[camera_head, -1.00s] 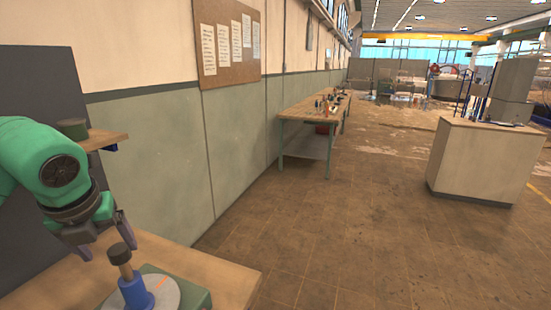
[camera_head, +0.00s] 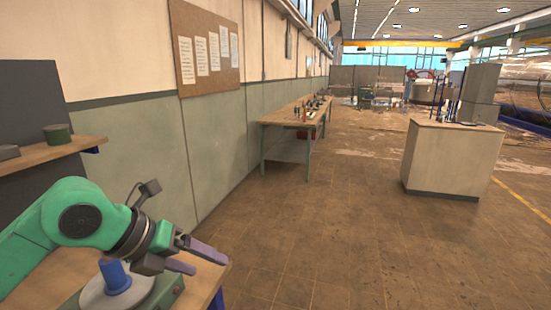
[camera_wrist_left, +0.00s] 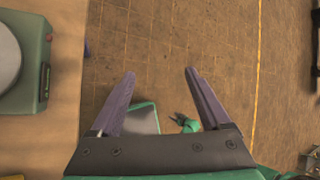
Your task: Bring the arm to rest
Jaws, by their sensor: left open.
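My left arm reaches in from the left in the head view. Its gripper (camera_head: 208,261) is open and empty, pointing right beyond the workbench edge. The base's edge also shows in the left wrist view (camera_wrist_left: 37,60). A small green and dark shape lies beyond the fingers; I cannot tell whether it is my right gripper.
The near wooden workbench (camera_head: 213,277) lies below my arm. A long bench (camera_head: 285,114) stands along the wall, a pale cabinet (camera_head: 452,160) at right. Open floor lies between.

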